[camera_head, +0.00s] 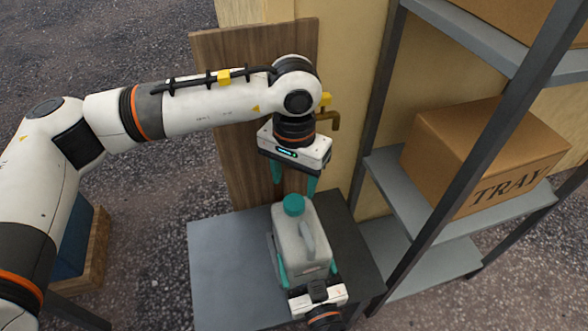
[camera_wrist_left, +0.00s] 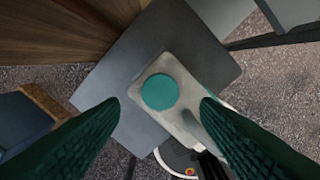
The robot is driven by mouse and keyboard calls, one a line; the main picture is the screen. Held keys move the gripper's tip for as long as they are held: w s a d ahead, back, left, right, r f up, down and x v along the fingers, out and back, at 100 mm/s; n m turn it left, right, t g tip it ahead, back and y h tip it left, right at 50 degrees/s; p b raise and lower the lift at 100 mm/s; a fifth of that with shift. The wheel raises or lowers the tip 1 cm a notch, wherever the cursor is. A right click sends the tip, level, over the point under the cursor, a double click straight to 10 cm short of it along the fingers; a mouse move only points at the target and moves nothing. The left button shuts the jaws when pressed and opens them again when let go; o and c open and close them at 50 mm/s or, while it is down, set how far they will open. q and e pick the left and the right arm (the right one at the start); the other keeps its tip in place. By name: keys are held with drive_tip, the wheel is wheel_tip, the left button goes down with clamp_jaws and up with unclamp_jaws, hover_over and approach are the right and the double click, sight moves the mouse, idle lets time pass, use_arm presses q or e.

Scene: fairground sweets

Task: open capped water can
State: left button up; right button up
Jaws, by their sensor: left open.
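The water can (camera_head: 301,244) is a pale grey jug with a moulded handle, upright on a dark grey table. Its round teal cap (camera_head: 293,205) is on the neck; the cap also shows in the left wrist view (camera_wrist_left: 160,92). My left gripper (camera_head: 293,187) points down just above the cap. Its teal fingers are open, one on each side of the cap in the wrist view, with gaps between. My right gripper (camera_head: 306,268) comes from the near side, its teal fingers along both sides of the can body, seemingly clamped on it.
The table top (camera_head: 225,255) is bare left of the can. A wooden board (camera_head: 222,110) with a brass tap (camera_head: 333,121) stands behind. A metal shelf at right holds a cardboard box (camera_head: 475,155) marked TRAY. A blue-lined wooden crate (camera_head: 85,240) is at left.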

sight(294, 201)
use_arm(q)
wheel_tip(294, 201, down, 6)
drive_tip(key=shift+f, duration=0.1)
idle(0.4)
